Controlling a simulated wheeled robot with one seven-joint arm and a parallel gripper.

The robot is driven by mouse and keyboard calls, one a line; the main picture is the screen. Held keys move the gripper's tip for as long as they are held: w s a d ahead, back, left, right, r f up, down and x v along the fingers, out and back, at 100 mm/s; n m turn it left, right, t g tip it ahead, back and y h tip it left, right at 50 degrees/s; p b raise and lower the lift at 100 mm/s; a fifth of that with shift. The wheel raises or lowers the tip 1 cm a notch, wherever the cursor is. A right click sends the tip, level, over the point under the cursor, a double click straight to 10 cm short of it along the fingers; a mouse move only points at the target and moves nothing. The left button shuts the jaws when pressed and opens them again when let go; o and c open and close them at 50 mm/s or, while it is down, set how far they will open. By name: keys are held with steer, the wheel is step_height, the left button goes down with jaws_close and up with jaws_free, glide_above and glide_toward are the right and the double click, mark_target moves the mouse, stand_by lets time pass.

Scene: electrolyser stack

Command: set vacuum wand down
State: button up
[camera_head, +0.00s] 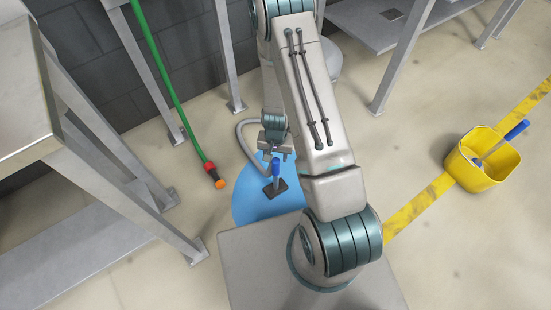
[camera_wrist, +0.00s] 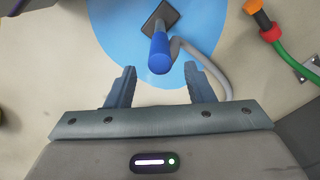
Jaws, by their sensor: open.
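The vacuum wand (camera_head: 275,173) has a blue grip and a dark flat head, and stands on a blue patch (camera_head: 250,204) on the floor. In the wrist view the wand's blue grip (camera_wrist: 159,54) points up toward the camera, with its dark head (camera_wrist: 160,18) on the blue patch. A grey hose runs from the wand. My gripper (camera_wrist: 160,82) is open and empty. Its two fingers lie apart, one on each side of the grip in the picture, and the grip appears beyond their tips. In the head view my gripper (camera_head: 276,152) is just above and behind the wand, partly hidden by my arm.
A green hose (camera_head: 172,85) with a red and orange end lies left of the blue patch. A metal bench (camera_head: 60,140) stands at the left, with more metal legs at the back. A yellow bucket (camera_head: 476,172) stands at the right by a yellow floor stripe (camera_head: 418,206).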

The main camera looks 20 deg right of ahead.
step_height(320, 180, up, 3)
steer(key=shift+r+p, duration=0.1)
steer(key=shift+p, duration=0.25)
steer(key=s+a+r+n+t+y, duration=0.1)
steer(key=s+r+n, duration=0.1)
steer(key=r, duration=1.1)
steer(key=s+a+r+n, duration=0.1)
steer(key=s+r+n, duration=0.15)
steer(key=r, duration=1.15)
steer(key=s+d+r+n+h, duration=0.1)
steer(key=s+r, duration=0.6)
steer(key=s, duration=0.2)
steer(key=shift+d+r, duration=0.2)
steer(key=shift+r, duration=0.15)
steer(key=shift+s+d, duration=0.1)
steer(key=shift+d, duration=0.05)
